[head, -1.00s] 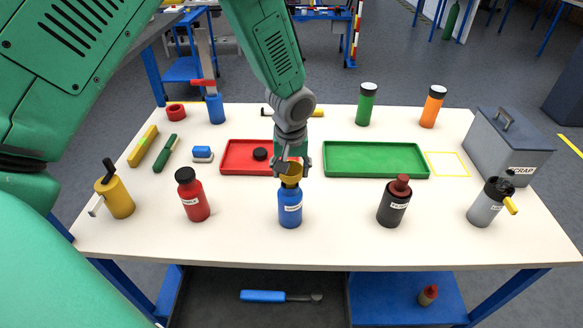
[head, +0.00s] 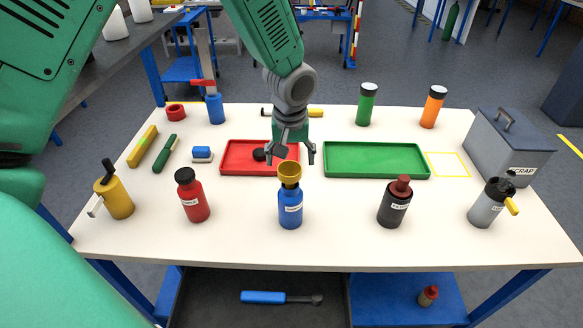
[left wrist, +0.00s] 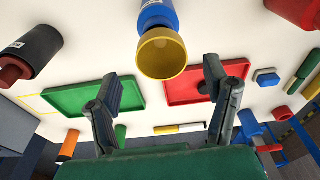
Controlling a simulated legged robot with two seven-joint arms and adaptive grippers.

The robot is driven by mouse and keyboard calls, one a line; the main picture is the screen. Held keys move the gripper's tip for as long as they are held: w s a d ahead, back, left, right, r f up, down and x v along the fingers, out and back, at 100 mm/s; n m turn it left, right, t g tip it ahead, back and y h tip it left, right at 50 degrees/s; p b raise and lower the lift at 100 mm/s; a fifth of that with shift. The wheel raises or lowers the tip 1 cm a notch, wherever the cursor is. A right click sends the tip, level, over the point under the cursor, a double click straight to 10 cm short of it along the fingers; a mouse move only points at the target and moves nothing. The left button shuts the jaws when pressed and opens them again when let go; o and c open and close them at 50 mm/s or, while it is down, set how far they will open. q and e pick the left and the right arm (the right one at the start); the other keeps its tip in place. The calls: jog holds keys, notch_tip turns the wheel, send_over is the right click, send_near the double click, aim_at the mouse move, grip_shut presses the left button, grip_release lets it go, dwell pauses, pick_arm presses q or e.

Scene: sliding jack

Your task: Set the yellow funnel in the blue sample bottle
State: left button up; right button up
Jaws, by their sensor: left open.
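The yellow funnel (head: 290,170) sits mouth up on the neck of the blue sample bottle (head: 290,208), which stands upright near the front middle of the table. In the left wrist view the funnel (left wrist: 161,54) shows its wide mouth, with the bottle (left wrist: 157,15) behind it. My left gripper (head: 294,158) is open and empty, above and behind the funnel and apart from it. Its two spread fingers (left wrist: 162,97) also show in the left wrist view, with nothing between them. The funnel's spout is hidden. My right gripper is not in view.
A red bottle (head: 192,195) and a black bottle (head: 395,203) stand to either side. Behind are a red tray (head: 232,162) with a black cap and an empty green tray (head: 375,160). A grey scrap bin (head: 510,150) stands at the right.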

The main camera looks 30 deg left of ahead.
pick_arm(q)
notch_tip(320, 180, up, 8)
jog(key=s, duration=0.1)
jog(key=s+d+f+m+g+h, duration=0.1)
jog(key=s+d+f+m, duration=0.1)
jog(key=s+f, duration=0.7)
jog(key=s+d+f+m, duration=0.2)
jog(key=s+f, duration=0.4)
jog(key=f, duration=0.6)
jog(key=s+f+m, duration=0.3)
jog(key=s+f, duration=0.3)
jog(key=s, duration=0.7)
jog(key=shift+s+a+f, duration=0.2)
jog(key=shift+s+a, duration=0.2)
jog(key=shift+a, duration=0.05)
